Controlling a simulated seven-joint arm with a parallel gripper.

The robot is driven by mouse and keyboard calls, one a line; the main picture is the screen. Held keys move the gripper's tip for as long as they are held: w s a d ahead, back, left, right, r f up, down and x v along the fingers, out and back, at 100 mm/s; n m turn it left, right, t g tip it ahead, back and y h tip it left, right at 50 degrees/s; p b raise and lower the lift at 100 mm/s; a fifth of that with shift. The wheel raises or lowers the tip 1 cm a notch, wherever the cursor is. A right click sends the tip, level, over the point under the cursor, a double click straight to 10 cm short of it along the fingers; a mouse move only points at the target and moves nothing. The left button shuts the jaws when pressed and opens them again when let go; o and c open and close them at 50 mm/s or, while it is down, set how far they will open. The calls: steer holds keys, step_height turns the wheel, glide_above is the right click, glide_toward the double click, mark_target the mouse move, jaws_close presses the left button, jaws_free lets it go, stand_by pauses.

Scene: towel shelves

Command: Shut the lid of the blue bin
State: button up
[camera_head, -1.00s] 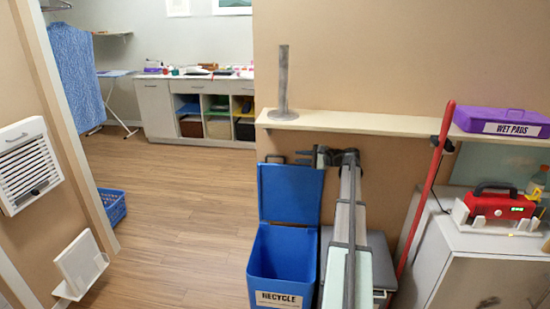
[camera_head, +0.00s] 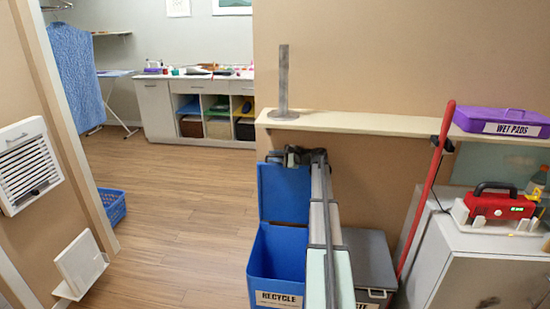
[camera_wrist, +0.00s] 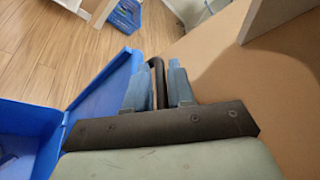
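The blue bin (camera_head: 277,255) stands on the floor left of my arm, with a RECYCLE label on its front. Its lid (camera_head: 283,195) is open, standing upright at the back. My gripper (camera_head: 292,155) is at the lid's top edge and covers the lid's dark handle there. In the wrist view the tilted blue lid (camera_wrist: 108,90) lies left of my gripper (camera_wrist: 158,82). The two blue fingers are apart, with a dark loop handle (camera_wrist: 157,66) between them. Whether either finger touches it is unclear.
A grey bin (camera_head: 370,250) stands right of my arm. A shelf (camera_head: 380,124) with a grey upright post (camera_head: 283,85) runs just above my gripper. A red pole (camera_head: 430,180) leans by the cabinet (camera_head: 480,250).

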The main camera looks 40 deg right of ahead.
steer(key=shift+c, duration=0.3)
jaws_close()
